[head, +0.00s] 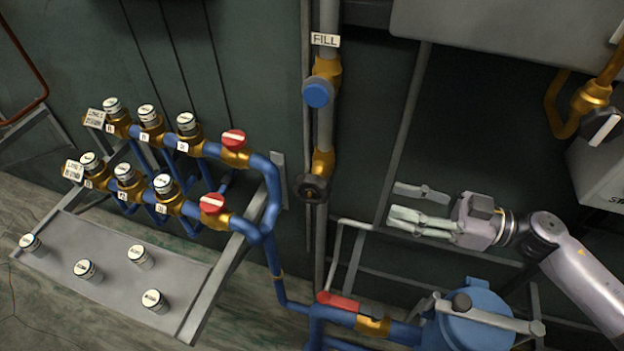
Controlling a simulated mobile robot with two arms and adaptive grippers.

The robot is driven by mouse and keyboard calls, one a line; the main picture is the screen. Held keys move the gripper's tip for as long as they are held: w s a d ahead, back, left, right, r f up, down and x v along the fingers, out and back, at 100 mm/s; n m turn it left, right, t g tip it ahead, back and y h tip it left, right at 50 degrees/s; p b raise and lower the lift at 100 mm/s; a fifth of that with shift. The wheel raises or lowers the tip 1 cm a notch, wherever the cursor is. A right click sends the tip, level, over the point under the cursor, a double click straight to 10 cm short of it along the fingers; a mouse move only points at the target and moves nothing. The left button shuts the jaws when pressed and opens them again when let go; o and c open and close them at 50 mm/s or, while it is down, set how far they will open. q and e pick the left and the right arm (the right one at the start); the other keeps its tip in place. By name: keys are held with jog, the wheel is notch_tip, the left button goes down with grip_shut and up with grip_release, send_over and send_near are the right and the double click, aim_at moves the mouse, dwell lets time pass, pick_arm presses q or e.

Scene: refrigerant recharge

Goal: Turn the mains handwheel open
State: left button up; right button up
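A dark handwheel (311,188) sits on the vertical grey pipe, below a brass fitting, at the middle of the head view. It carries no label that I can read, so I cannot tell for sure that it is the mains handwheel. My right gripper (402,219) is to the right of this wheel and a little lower, clearly apart from it. Its pale fingers point left and nothing shows between them. They lie close together in this view, and I cannot tell how far apart they are. My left gripper is out of view.
A blue knob (318,94) sits higher on the pipe under a FILL label (325,40). Blue manifolds with capped valves and red handles (233,139) stand left. A grey shelf (110,262) holds several loose caps. A blue tank (470,318) is below my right arm.

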aim_at(324, 183)
jog(key=p+x, duration=0.4)
jog(key=x, duration=1.3)
jog(key=shift+c, duration=0.4)
grip_shut()
